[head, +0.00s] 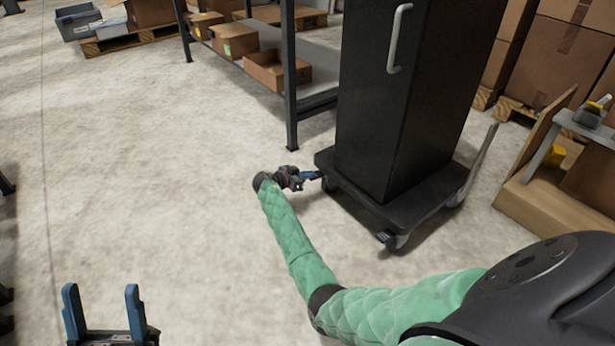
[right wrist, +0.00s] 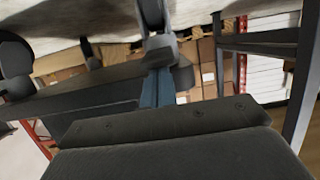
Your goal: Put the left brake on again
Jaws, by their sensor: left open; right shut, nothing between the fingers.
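A tall black cabinet (head: 385,100) stands on a low dark dolly (head: 420,205) with casters. The left caster (head: 328,184) is under the dolly's left corner, and its brake pedal is too small and covered to make out. My right gripper (head: 312,176) is shut and empty, low down at that left corner; I cannot tell whether it touches the caster. In the right wrist view its blue fingers (right wrist: 156,90) point at a dark grey part that may be the caster. The front caster (head: 398,241) has a dark pedal (head: 383,237) jutting out. My left gripper (head: 103,310) is open and empty, far from the dolly.
A grey shelf rack (head: 291,80) with cardboard boxes stands behind, left of the cabinet. A wooden structure (head: 540,210) and stacked boxes (head: 555,60) are at the right. The dolly has a grey handle (head: 482,160). The concrete floor to the left is clear.

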